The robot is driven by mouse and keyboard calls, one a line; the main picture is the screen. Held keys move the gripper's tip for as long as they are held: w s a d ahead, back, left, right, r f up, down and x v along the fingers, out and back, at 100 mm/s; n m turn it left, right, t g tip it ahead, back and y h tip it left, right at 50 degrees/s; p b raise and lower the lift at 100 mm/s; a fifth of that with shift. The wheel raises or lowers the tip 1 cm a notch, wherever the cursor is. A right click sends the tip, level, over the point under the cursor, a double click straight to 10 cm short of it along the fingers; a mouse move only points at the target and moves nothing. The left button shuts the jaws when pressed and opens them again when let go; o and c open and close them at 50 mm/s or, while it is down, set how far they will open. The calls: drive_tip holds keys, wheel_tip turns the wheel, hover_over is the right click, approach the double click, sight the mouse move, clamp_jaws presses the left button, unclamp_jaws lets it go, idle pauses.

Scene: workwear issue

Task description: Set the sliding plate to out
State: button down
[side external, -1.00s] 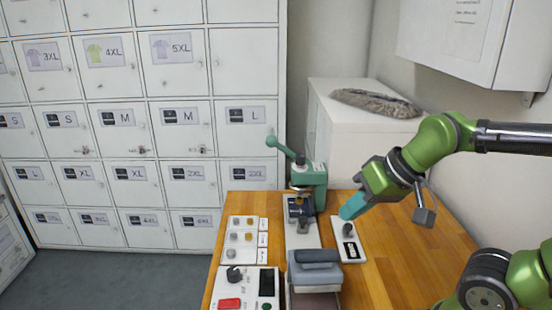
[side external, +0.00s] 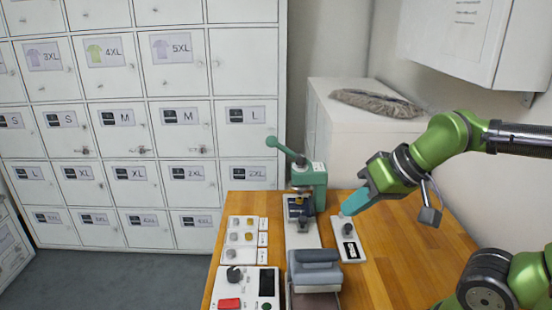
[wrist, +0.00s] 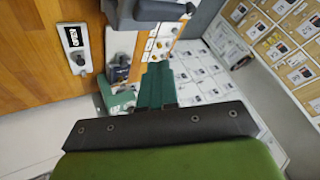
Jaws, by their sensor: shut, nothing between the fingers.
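A white plate (side external: 337,233) with a dark round knob (side external: 348,230) and a black label lies on the wooden bench. In the wrist view the white plate (wrist: 86,50) is at the upper left, and its label seems to read "OPEN". I cannot tell for sure that this is the sliding plate. My gripper (side external: 346,211) has teal fingers, shut and empty, at the plate's far end, just beyond the knob in the side view. Whether they touch the plate is unclear. In the wrist view my gripper (wrist: 157,66) shows well to the plate's right.
A green lever press (side external: 308,180) stands left of the plate. A grey-handled block (side external: 315,270) is in front of it. A control box (side external: 247,285) and small button plates (side external: 243,240) are at the left. Bare bench (side external: 400,250) lies to the right.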

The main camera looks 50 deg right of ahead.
drive_tip(key=c, duration=1.8)
unclamp_jaws()
drive_tip(key=shift+c, duration=0.2)
drive_tip(key=shift+o, duration=1.1)
drive_tip(key=shift+f, duration=0.1)
drive_tip(key=o, duration=0.7)
drive_tip(key=shift+m+g, duration=0.4)
drive_tip(key=shift+g, duration=0.5)
drive_tip(key=w, duration=0.1)
drive_tip(key=w+f, duration=0.1)
drive_tip(key=w+d, duration=0.1)
drive_tip(key=shift+w+d+f, duration=0.1)
drive_tip(key=shift+w+f, duration=0.05)
drive_tip(key=shift+w, duration=0.15)
drive_tip(key=shift+o, duration=0.3)
drive_tip(key=w+d+f+m+g, duration=0.1)
drive_tip(key=w+d+m+g, duration=0.1)
drive_tip(key=w, duration=0.4)
drive_tip(key=w+d+f+m+g+h, duration=0.1)
drive_tip(key=w+d+m, duration=0.3)
drive_tip(key=w, duration=0.3)
drive_tip(key=shift+d+f+m+g, duration=0.3)
drive_tip(key=shift+d+g, duration=0.1)
drive_tip(key=shift+d, duration=0.4)
drive_tip(key=m+g+h, duration=0.1)
drive_tip(key=m+g, duration=0.1)
drive_tip(key=m, duration=0.5)
hover_over(303, 218)
wheel_tip(303, 218, down, 16)
drive_tip(key=shift+f, duration=0.1)
